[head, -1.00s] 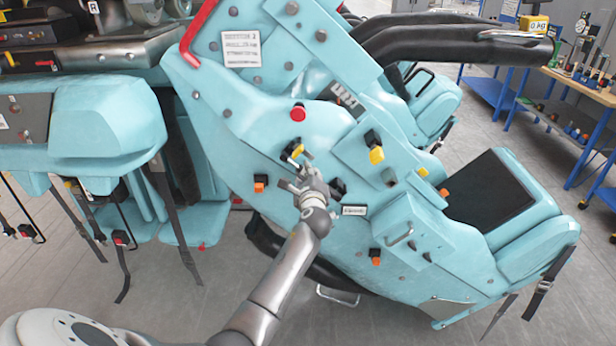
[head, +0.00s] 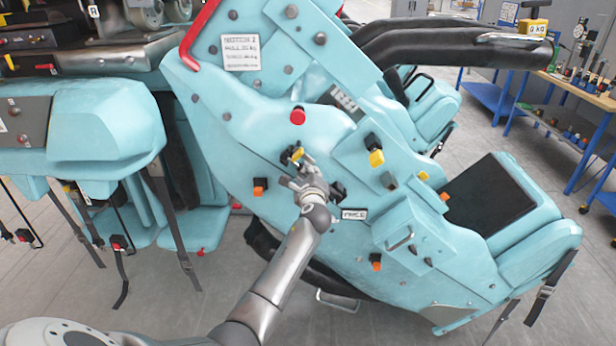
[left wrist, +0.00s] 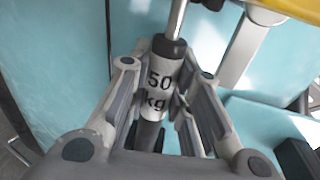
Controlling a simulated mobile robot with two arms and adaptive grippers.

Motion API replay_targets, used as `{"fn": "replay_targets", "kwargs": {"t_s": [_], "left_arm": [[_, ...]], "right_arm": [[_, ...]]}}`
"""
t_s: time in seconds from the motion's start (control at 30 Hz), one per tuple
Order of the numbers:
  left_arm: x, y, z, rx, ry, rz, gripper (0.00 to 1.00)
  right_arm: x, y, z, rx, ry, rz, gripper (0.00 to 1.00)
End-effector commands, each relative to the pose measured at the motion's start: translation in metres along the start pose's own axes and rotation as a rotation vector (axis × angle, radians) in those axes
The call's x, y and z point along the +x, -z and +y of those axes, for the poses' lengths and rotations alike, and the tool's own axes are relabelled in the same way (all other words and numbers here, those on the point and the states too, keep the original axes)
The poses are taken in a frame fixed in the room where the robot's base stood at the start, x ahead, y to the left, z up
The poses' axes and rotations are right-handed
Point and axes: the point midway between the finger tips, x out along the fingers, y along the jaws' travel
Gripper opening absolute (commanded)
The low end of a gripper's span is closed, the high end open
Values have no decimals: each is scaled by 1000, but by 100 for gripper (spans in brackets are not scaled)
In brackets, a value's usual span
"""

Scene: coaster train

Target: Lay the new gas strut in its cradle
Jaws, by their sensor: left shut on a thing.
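My left gripper (head: 302,178) reaches up from below to the side of the tilted teal car (head: 235,125). It also shows in the left wrist view (left wrist: 163,105), where its fingers are closed around the grey, dark-capped cylinder of a gas strut (left wrist: 160,82) marked "50 kg". A thin bright rod runs up from the cylinder and leaves the top of that view. A black fitting with a yellow piece (head: 297,154) sits just above the gripper in the head view. The gripper largely hides the strut there. I cannot tell which part is the cradle. My right gripper is out of view.
A red button (head: 298,116), orange-tipped fittings and a small white label (head: 354,214) are on the panel around the gripper. A teal seat (head: 525,235) juts out at right. Dark straps hang at left. A yellow scale (head: 534,27) stands on the far bench.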

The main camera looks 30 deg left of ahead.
Motion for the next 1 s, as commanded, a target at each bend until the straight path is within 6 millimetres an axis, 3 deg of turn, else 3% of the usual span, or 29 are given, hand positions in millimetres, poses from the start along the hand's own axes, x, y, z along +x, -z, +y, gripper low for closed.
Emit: {"fn": "replay_targets", "kwargs": {"t_s": [0.2,0.23,0.4,0.77,1.0], "left_arm": [[6,-1,-2,-1,2,-1,0],[6,-1,-2,-1,2,-1,22],[5,-1,-2,-1,3,-2,44],[4,-2,-5,-1,8,-3,45],[-18,-2,-4,-2,9,-3,45]], "right_arm": [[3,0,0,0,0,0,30],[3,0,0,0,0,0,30],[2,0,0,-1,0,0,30],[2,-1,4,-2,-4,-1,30],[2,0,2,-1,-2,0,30]]}}
